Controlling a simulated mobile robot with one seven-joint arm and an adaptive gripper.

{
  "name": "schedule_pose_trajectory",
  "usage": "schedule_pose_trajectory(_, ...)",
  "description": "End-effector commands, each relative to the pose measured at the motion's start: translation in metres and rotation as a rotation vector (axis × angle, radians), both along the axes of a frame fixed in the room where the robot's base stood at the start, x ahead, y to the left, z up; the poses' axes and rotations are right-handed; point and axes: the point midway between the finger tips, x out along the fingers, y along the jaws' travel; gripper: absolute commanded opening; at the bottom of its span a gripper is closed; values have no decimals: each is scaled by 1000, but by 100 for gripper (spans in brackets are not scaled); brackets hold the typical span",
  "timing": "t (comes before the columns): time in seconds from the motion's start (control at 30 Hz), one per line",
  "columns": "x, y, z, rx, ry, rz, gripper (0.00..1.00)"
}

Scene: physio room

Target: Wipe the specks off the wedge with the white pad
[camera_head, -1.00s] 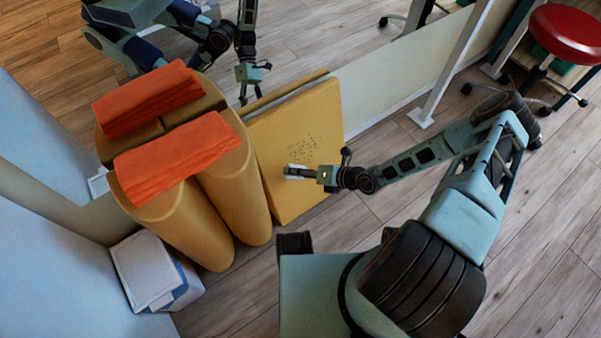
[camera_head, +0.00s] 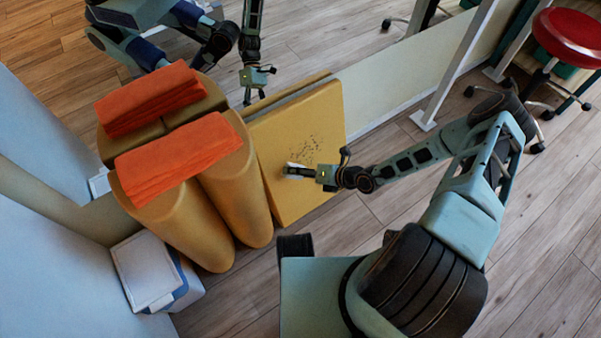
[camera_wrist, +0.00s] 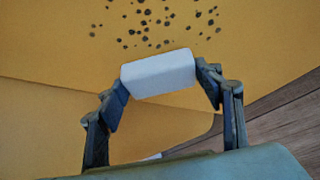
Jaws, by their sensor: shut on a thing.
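The wedge (camera_head: 318,112) is a yellow slab leaning by the mirror in the head view; its sloped face fills much of the wrist view (camera_wrist: 60,60). Dark specks (camera_head: 309,149) cluster on that face; in the wrist view the specks (camera_wrist: 150,20) lie just beyond the pad. The white pad (camera_wrist: 158,74) is a small block between the fingertips, also partly visible in the head view (camera_head: 295,165). My gripper (camera_head: 297,171) is shut on the pad, and its fingers show in the wrist view (camera_wrist: 160,82). The pad is at the wedge face; whether it touches is unclear.
Tan bolsters (camera_head: 236,190) stand just left of the wedge, with folded orange towels (camera_head: 178,157) on top. A white box (camera_head: 147,271) sits at lower left. A mirror (camera_head: 392,82) runs behind. A red stool (camera_head: 573,38) is at upper right.

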Motion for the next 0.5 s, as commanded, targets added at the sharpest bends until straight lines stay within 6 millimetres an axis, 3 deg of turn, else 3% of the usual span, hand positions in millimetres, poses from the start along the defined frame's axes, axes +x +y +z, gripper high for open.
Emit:
schedule_pose_trajectory(0.27, 4, 2, -1, 1, 0, -1, 41)
schedule_pose_trajectory(0.5, 13, -13, -4, -1, -3, -1, 41)
